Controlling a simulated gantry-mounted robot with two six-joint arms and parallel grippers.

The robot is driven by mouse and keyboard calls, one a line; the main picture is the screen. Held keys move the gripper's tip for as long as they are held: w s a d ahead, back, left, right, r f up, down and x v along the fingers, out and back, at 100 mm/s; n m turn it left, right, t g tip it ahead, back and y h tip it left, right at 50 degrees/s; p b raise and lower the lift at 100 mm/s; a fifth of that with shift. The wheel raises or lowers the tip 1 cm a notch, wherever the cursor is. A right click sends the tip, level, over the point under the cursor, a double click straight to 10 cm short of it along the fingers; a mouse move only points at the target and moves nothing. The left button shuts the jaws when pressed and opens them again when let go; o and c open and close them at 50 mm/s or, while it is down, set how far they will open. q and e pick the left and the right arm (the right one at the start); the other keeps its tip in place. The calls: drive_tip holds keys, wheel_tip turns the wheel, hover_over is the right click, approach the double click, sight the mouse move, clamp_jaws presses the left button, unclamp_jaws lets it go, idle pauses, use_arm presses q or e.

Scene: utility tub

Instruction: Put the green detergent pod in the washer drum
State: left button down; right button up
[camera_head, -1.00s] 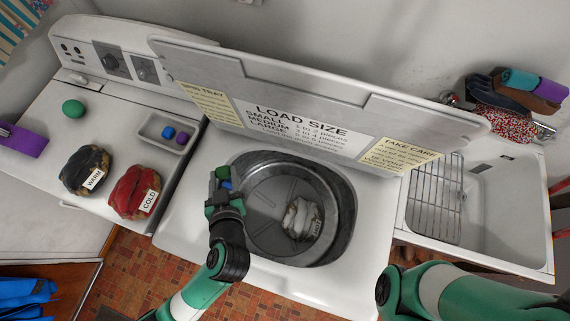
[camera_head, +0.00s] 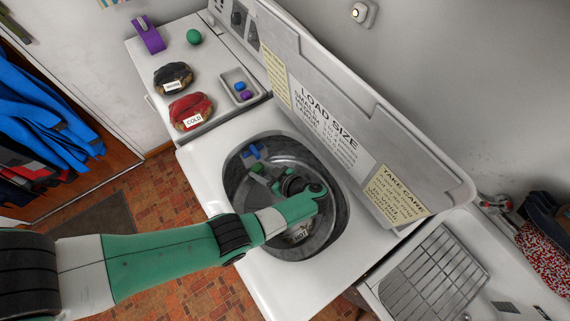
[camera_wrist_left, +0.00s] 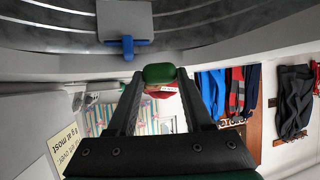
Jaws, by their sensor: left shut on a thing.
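The green detergent pod (camera_wrist_left: 159,73) is held between the fingertips of my left gripper (camera_wrist_left: 160,85) in the left wrist view. In the head view the left gripper (camera_head: 266,177) reaches into the opening of the washer drum (camera_head: 330,213), near its back left side, with the small green pod (camera_head: 257,168) at its tip. My left arm crosses over the drum's front rim and hides part of the inside. A whitish bundle with a label (camera_head: 300,233) lies on the drum floor, partly hidden by the arm. My right gripper is not in view.
The raised lid (camera_head: 365,140) stands behind the opening. A blue cross-shaped piece (camera_head: 253,151) is near the drum's back left wall, close to the gripper. On the left are a tray (camera_head: 228,78) with blue and purple pods, a red bundle (camera_head: 190,105), a black one (camera_head: 172,72) and a green ball (camera_head: 193,37).

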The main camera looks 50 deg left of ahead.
use_arm(q)
drive_tip(key=s+a+f+n+g+h+b, duration=0.3)
drive_tip(key=s+a+f+n+g+b, duration=0.1)
drive_tip(key=f+b, duration=0.4)
drive_tip(key=n+g+b, duration=0.1)
drive_tip(key=n+b, duration=0.1)
drive_tip(key=shift+s+a+f+g+b, duration=0.2)
drive_tip(key=shift+f+g+b, duration=0.1)
drive_tip(key=shift+f, duration=0.1)
wheel_tip(320, 180, down, 11)
drive_tip(key=b, duration=1)
drive_tip(key=shift+f, duration=0.15)
drive_tip(key=shift+c, duration=1.5)
unclamp_jaws()
